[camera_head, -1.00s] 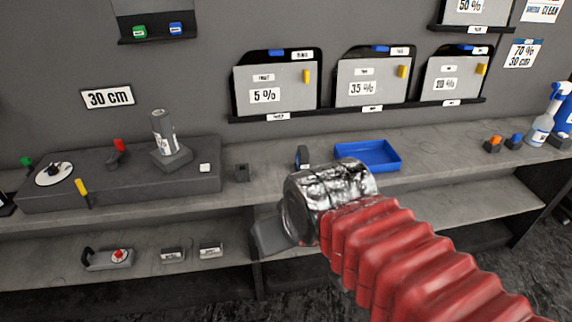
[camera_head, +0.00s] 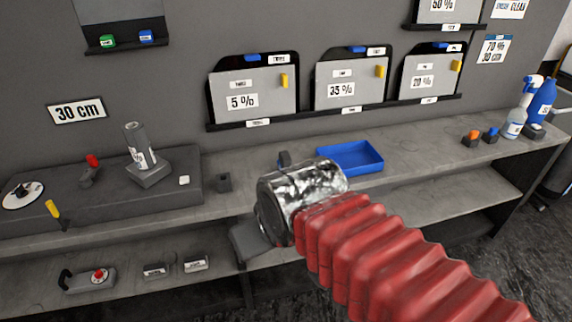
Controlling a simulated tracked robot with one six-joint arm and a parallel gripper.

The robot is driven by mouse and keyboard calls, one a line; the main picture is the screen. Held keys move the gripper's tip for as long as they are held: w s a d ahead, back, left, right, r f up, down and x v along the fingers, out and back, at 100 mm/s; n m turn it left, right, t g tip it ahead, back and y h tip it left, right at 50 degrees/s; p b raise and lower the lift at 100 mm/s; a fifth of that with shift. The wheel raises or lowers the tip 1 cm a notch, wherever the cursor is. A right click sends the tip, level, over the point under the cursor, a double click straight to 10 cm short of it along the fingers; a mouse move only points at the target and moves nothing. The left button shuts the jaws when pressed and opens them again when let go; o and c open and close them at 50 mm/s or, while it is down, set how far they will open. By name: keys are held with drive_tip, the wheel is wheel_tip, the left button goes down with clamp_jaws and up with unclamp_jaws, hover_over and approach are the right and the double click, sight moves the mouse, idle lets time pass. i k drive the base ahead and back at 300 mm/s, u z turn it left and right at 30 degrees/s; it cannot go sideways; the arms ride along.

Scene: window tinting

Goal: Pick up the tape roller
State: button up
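No object in view can be named the tape roller with certainty. A small dark upright object (camera_head: 284,160) stands on the bench's upper surface just left of the blue tray, and my silver wrist partly hides it. My arm, with its red ribbed sleeve, reaches in from the lower right.
A blue tray (camera_head: 350,158) is right of my wrist. A raised dark block (camera_head: 100,205) carries a film roll (camera_head: 138,148) on a stand and a yellow-handled tool (camera_head: 53,210). A lower shelf (camera_head: 125,280) holds several small items. Spray bottles (camera_head: 520,110) stand far right.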

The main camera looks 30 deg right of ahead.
sight(285, 159)
drive_tip(key=i, duration=0.9)
drive_tip(key=u, duration=0.05)
